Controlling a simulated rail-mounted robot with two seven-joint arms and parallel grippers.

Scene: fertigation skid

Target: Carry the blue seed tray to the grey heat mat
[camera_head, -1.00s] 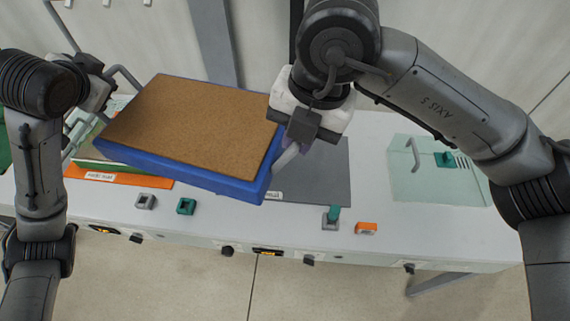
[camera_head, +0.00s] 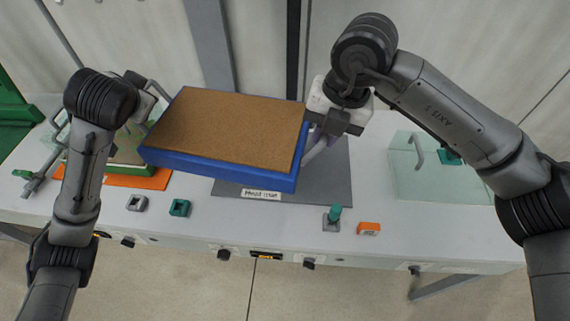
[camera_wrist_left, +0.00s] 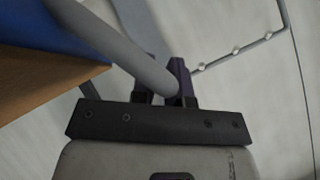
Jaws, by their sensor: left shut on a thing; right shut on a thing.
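The blue seed tray (camera_head: 222,172), filled with brown soil, hangs level in the air above the left and middle part of the grey heat mat (camera_head: 330,190). The mat lies on the white bench and has a white label at its front edge. My right gripper (camera_head: 318,138) is shut on the tray's right handle. My left gripper (camera_wrist_left: 165,85) is shut on the grey handle at the tray's left end, seen in the left wrist view beside the tray's blue wall (camera_wrist_left: 60,28). In the head view the left gripper is partly hidden behind its own arm.
An orange mat (camera_head: 150,180) with a green-rimmed tray lies left of the grey mat. Small grey and green blocks (camera_head: 179,208) sit near the bench's front edge, with an orange block (camera_head: 368,229) at right. A clear panel with a handle (camera_head: 418,180) is on the right.

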